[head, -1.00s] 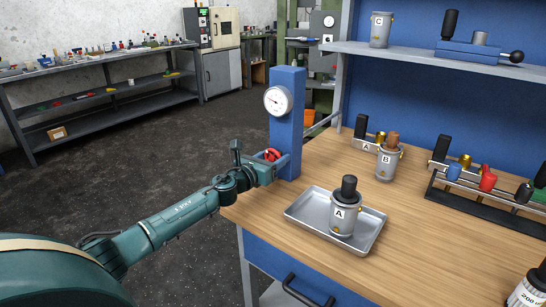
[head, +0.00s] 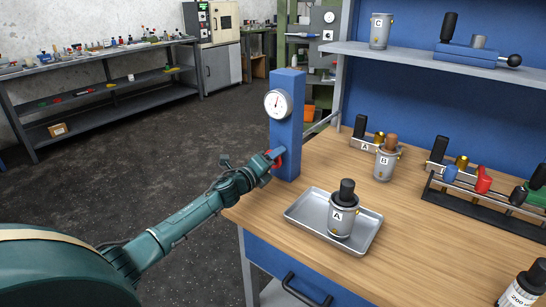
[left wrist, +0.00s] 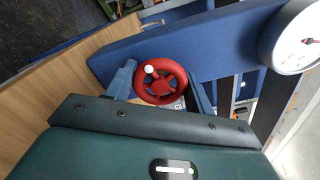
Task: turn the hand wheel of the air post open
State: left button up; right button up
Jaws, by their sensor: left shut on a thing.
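The blue air post (head: 286,135) stands at the left edge of the bench. Its round white gauge (head: 278,103) faces me, and the needle points roughly up. The red hand wheel (head: 279,158) sits low on the post, partly hidden by my left gripper (head: 272,158). In the left wrist view the red wheel (left wrist: 160,83), with a white knob, lies between my two blue-grey fingers (left wrist: 160,86). The left gripper is shut on the wheel and looks rolled to one side. The gauge shows at the upper right there (left wrist: 294,37). My right gripper is not in view.
A shelf (head: 419,57) hangs at the back. The floor left of the post is open.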

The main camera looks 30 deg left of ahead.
pick_arm(q)
jog(key=shift+n+p, duration=0.35)
jog(key=shift+n, duration=0.65)
jog(key=n+p, duration=0.2)
jog(key=n, duration=0.3)
jog(key=n+p, duration=0.1)
jog(key=n, duration=0.2)
jog(key=shift+n+p, duration=0.45)
jog(key=shift+n, duration=1.05)
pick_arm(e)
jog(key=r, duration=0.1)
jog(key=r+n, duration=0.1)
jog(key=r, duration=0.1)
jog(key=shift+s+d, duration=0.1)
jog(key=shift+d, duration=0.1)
pick_arm(q)
jog(key=o, duration=1)
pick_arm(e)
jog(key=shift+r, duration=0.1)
pick_arm(q)
jog(key=shift+s, duration=0.15)
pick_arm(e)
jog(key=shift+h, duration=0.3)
